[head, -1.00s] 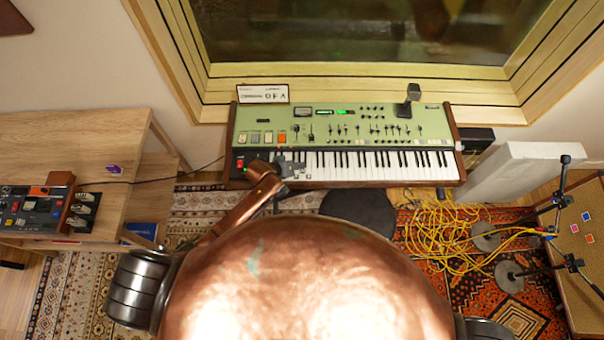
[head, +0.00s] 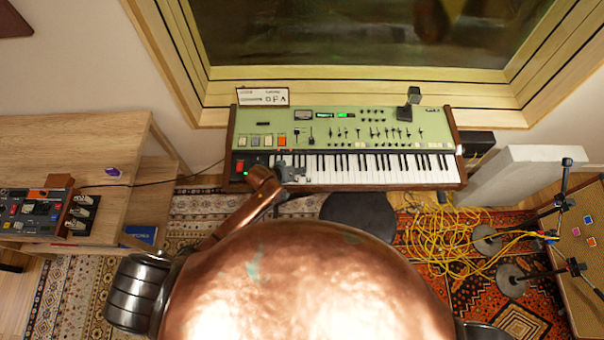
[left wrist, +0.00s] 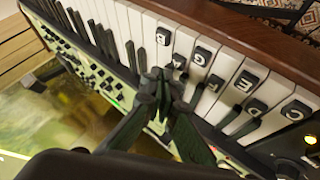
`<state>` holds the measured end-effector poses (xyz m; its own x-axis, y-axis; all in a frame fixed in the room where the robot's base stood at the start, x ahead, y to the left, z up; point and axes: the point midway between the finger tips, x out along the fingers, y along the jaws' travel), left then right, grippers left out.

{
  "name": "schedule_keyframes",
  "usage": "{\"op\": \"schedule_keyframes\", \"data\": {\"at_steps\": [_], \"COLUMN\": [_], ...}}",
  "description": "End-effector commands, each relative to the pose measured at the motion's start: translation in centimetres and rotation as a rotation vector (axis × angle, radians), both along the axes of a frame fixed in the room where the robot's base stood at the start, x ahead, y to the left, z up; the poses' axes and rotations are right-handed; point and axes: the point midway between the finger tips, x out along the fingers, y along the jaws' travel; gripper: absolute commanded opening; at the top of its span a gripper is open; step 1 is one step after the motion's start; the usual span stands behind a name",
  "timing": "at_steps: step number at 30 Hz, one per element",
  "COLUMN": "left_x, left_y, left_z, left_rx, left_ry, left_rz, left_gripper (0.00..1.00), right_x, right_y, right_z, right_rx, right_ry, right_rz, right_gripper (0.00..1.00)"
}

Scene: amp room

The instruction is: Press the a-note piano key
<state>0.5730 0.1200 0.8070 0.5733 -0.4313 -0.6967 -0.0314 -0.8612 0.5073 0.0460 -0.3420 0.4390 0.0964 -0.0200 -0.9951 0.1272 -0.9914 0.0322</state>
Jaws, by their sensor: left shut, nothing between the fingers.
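A green synthesizer (head: 345,125) with a white and black keyboard (head: 385,162) stands below the window. In the left wrist view several white keys carry dark letter tags. The tag that looks like the a-note key's (left wrist: 180,62) is beside my fingertips, with G and B tags on either side of it. My left gripper (head: 290,172) is over the left part of the keyboard. In the left wrist view my left gripper (left wrist: 160,76) is shut and empty, its tips close over the keys by the A tag. I cannot tell whether they touch a key. My right gripper is out of view.
A round black stool seat (head: 360,212) is in front of the keyboard. A wooden desk (head: 75,145) with a small device (head: 38,210) is at left.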

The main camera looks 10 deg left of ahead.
Motion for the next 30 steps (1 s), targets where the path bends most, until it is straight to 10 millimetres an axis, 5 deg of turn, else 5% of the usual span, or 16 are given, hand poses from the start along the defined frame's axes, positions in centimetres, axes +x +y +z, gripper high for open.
{"op": "schedule_keyframes", "data": {"at_steps": [30], "left_x": [0.04], "left_y": [0.00], "left_z": [-0.84], "left_rx": [0.000], "left_ry": [0.000], "left_rz": [0.000], "left_gripper": [0.00], "right_x": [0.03], "right_y": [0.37], "right_z": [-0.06], "right_rx": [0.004], "right_ry": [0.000], "right_rz": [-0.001], "right_gripper": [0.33]}}
